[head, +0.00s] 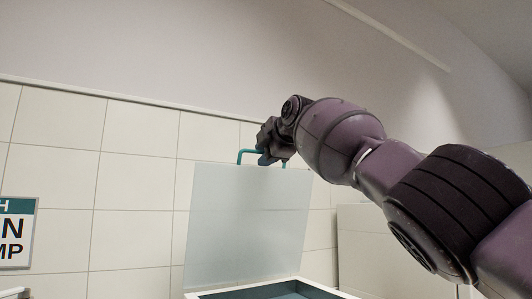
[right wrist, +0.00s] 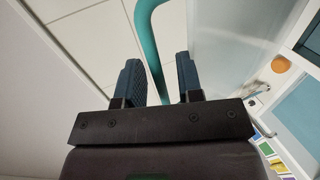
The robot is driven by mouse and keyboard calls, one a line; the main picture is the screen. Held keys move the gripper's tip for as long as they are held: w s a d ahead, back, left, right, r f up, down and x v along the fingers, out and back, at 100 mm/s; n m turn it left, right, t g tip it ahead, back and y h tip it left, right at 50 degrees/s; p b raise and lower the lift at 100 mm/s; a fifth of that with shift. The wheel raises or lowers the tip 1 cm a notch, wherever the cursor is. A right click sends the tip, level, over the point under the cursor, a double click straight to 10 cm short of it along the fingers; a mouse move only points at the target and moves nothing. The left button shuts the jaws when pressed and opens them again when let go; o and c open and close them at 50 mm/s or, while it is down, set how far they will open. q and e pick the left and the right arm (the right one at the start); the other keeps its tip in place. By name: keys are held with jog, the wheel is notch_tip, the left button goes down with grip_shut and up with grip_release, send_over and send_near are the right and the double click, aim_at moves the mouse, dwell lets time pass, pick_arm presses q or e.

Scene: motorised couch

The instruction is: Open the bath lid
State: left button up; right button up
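The bath lid (head: 245,225) is a translucent pale panel standing nearly upright above the bath (head: 215,294), its lower edge at the bath rim. A teal handle (head: 241,154) sits along the lid's top edge. My right gripper (head: 266,158) is at this handle and hides part of it. In the right wrist view the teal handle (right wrist: 150,45) runs between the two dark fingers of the gripper (right wrist: 159,65), which are apart with a gap around the bar. The lid (right wrist: 225,45) also shows there on the right. My left gripper is not in view.
A tiled wall (head: 130,180) stands behind the lid. A sign (head: 17,233) with teal and white areas hangs at the left. The right wrist view shows an orange round thing (right wrist: 281,65) and several coloured labels (right wrist: 275,160) at the right.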

pick_arm(q)
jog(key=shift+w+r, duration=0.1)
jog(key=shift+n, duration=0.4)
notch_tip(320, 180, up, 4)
jog(key=p, duration=0.6)
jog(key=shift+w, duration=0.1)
pick_arm(e)
jog(key=v, duration=1)
jog(key=shift+s+d+r, duration=0.2)
jog(key=shift+s, duration=0.15)
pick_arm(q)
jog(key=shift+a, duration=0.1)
pick_arm(e)
jog(key=shift+f, duration=0.1)
